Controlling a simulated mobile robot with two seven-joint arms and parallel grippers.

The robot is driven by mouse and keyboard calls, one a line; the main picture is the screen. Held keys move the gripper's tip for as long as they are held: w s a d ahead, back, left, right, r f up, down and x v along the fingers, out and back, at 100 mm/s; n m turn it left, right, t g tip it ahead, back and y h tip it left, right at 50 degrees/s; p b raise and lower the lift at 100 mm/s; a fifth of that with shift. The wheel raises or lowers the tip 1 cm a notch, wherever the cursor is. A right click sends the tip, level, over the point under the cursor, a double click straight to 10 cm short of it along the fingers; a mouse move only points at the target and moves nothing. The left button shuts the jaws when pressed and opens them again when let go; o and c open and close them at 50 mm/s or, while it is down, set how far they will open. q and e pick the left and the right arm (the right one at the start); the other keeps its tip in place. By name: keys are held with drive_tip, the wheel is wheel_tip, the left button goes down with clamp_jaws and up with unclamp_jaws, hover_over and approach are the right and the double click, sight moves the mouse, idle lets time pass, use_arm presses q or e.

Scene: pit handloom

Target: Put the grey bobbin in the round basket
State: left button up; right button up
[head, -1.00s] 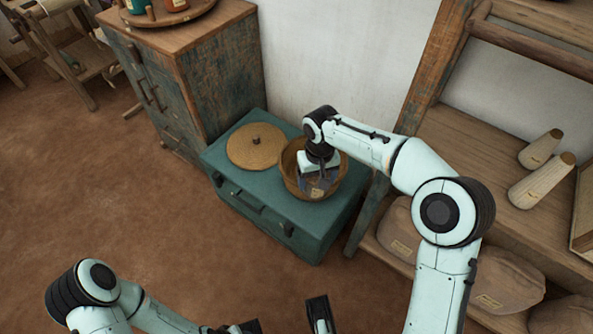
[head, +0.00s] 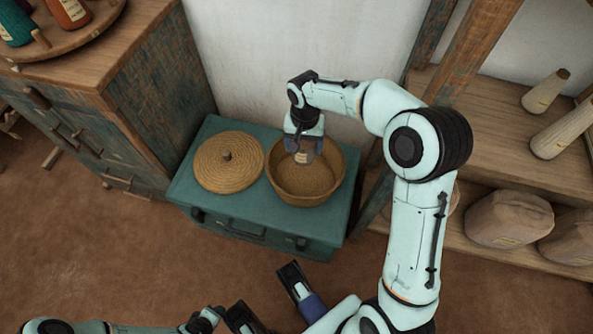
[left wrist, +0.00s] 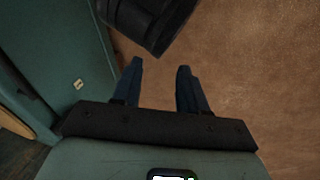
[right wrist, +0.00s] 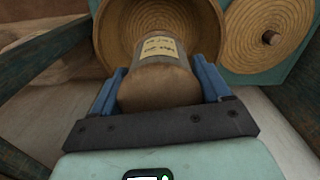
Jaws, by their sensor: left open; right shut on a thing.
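The round basket (head: 312,185) is woven tan and stands open on a teal chest. My right gripper (head: 303,150) hangs over the back of the basket, at its far left rim. It is shut on the grey bobbin (right wrist: 160,88), a grey-brown cylinder with a yellowish label, which also shows as a small part between the fingers in the head view (head: 302,158). In the right wrist view the open basket (right wrist: 112,30) lies beyond the bobbin. I cannot tell whether bobbin and basket touch. My left gripper (left wrist: 160,68) is open and empty above the brown floor.
A woven lid (head: 228,162) with a knob lies left of the basket on the teal chest (head: 245,215). A worn wooden cabinet (head: 150,90) stands at left with a round tray on top. A shelf at right holds pale cones (head: 546,92) and brown sacks (head: 508,218).

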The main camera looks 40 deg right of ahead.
drive_tip(key=f+b, duration=0.2)
drive_tip(key=f, duration=0.7)
drive_tip(key=f+b, duration=0.2)
drive_tip(key=f, duration=0.7)
drive_tip(key=shift+s+a+f+b, duration=0.1)
drive_tip(key=shift+s+f+b, duration=0.15)
drive_tip(key=shift+b, duration=0.15)
use_arm(q)
wheel_tip(320, 180, down, 7)
drive_tip(key=s+a, duration=0.2)
drive_tip(key=shift+a+f+g+y, duration=0.15)
drive_tip(key=shift+a+g+y, duration=0.15)
drive_tip(key=shift+a+g, duration=0.1)
use_arm(e)
drive_tip(key=shift+w+f, duration=0.1)
drive_tip(key=shift+f, duration=0.05)
use_arm(q)
drive_tip(key=shift+s+f+n, duration=0.1)
drive_tip(key=shift+s+n, duration=0.1)
drive_tip(key=shift+n, duration=0.1)
use_arm(e)
drive_tip(key=shift+f, duration=0.1)
drive_tip(key=shift+f, duration=0.1)
drive_tip(key=o, duration=1.1)
use_arm(q)
drive_tip(key=shift+s, duration=0.1)
